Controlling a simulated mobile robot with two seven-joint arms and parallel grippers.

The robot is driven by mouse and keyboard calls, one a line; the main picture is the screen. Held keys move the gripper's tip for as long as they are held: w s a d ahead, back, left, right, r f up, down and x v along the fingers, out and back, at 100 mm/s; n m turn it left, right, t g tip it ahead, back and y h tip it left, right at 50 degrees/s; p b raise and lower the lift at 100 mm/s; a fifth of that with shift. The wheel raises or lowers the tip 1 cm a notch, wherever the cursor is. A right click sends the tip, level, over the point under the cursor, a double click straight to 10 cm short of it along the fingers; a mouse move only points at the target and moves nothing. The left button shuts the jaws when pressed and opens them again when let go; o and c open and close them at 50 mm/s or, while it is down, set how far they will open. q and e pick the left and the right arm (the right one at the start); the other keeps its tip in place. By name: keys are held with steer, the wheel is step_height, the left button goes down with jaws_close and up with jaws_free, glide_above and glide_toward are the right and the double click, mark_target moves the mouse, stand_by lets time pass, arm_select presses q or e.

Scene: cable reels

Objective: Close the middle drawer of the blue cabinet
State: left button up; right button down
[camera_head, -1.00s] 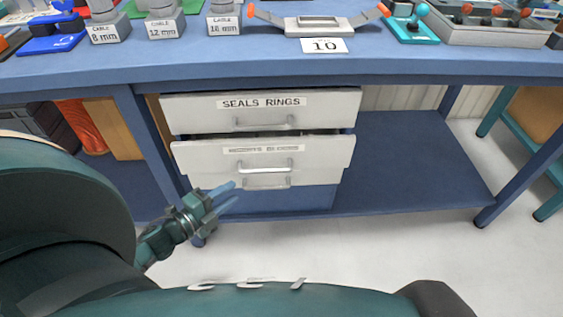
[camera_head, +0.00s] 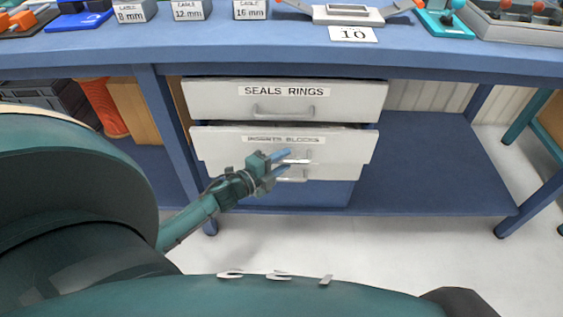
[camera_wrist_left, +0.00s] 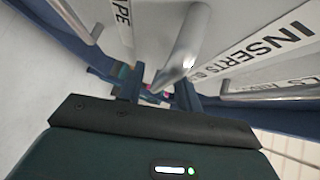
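The blue cabinet (camera_head: 340,195) under the bench has white drawers. The middle drawer (camera_head: 222,150), labelled INSERTS BLOCKS, stands out from the cabinet, with a thin dark gap above its front. My left gripper (camera_head: 286,158) is in front of it at its bar handle (camera_head: 305,161). In the left wrist view the fingers (camera_wrist_left: 160,92) are apart, with the handle (camera_wrist_left: 182,50) running between or just before them; contact cannot be told. The top drawer (camera_head: 225,98), labelled SEALS RINGS, is above. A lower handle (camera_head: 292,179) shows partly behind the gripper. My right gripper is out of view.
The blue bench top (camera_head: 260,55) overhangs the drawers and carries labelled cable blocks (camera_head: 192,10). A bench leg (camera_head: 168,130) stands left of the cabinet. The blue lower shelf (camera_head: 430,165) to the right is empty. The floor in front is clear.

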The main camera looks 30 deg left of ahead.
arm_select(q)
steer(key=shift+c, duration=0.2)
jaws_close()
stand_by(0.4)
